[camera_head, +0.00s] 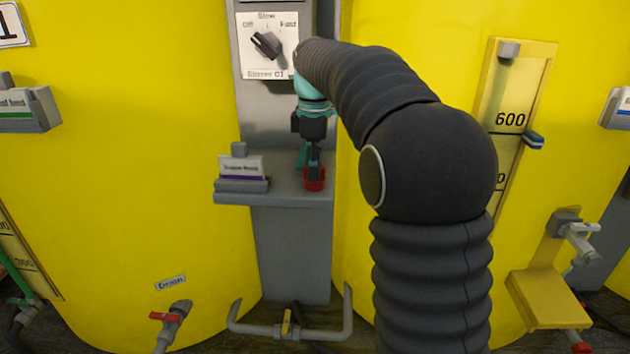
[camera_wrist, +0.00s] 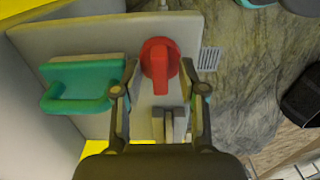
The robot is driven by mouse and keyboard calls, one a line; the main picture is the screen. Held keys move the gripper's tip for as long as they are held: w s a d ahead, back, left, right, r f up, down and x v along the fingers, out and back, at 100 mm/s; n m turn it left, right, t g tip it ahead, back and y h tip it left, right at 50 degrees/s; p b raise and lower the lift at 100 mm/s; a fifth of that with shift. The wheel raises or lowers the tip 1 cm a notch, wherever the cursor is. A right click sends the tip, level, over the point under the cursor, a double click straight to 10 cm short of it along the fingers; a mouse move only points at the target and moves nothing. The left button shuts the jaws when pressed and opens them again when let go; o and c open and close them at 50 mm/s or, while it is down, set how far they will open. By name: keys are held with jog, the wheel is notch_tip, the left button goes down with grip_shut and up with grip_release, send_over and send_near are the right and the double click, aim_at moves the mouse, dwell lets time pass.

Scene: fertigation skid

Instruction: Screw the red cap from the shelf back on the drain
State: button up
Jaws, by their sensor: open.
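The red cap (camera_head: 314,184) stands on the grey shelf (camera_head: 225,198) in the head view. In the wrist view the cap (camera_wrist: 160,60) shows a round body with a raised grip bar. My gripper (camera_head: 312,165) points down over it and is open. In the wrist view its two fingers (camera_wrist: 159,92) lie on either side of the cap's line. I cannot tell whether they touch it. The drain (camera_head: 176,318) is a grey pipe with a red lever at the lower left, below a "Drain" label (camera_head: 170,283); its pipe end is not clear.
A label stand (camera_head: 241,178) sits on the shelf left of my gripper. A teal handled item (camera_wrist: 85,85) lies beside the cap. Large yellow tanks (camera_head: 130,120) flank the grey column. A grey tubular bar (camera_head: 290,333) is below. A valve and yellow bracket (camera_head: 545,298) are at right.

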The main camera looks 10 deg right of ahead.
grip_shut()
jog(key=shift+r+p, duration=2.55)
jog(key=shift+p, duration=0.1)
